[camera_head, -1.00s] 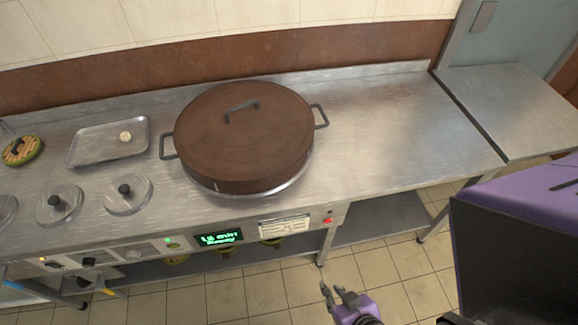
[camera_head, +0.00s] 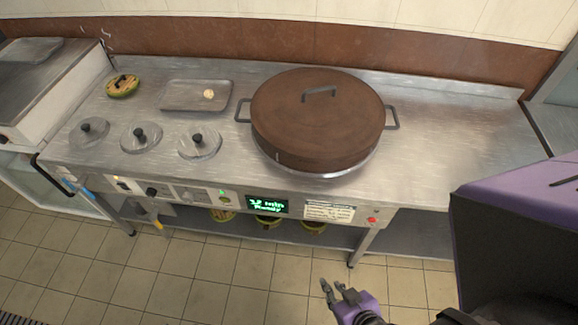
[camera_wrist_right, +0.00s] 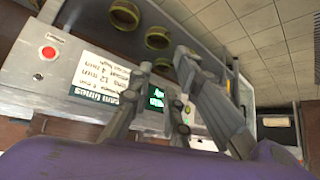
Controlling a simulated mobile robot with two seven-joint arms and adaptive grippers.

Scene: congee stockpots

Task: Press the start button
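The front panel of the steel counter carries a green-lit display (camera_head: 267,205), which appears to read "12 min Ready". Just left of it is a small round green button (camera_head: 224,199) with a green light above it. A red button (camera_head: 372,220) sits at the panel's right end, and also shows in the right wrist view (camera_wrist_right: 48,52). Which one is the start button cannot be read. My right gripper (camera_head: 334,286) is open and empty, in front of and below the panel. In the right wrist view its fingers (camera_wrist_right: 164,66) partly cover the display. My left gripper is not in view.
A large brown-lidded pot (camera_head: 315,115) stands on the counter (camera_head: 455,130). Left of it are a metal tray (camera_head: 185,97) and several small lids (camera_head: 199,143). A printed label (camera_head: 329,211) lies between display and red button. Tiled floor (camera_head: 215,285) in front is clear.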

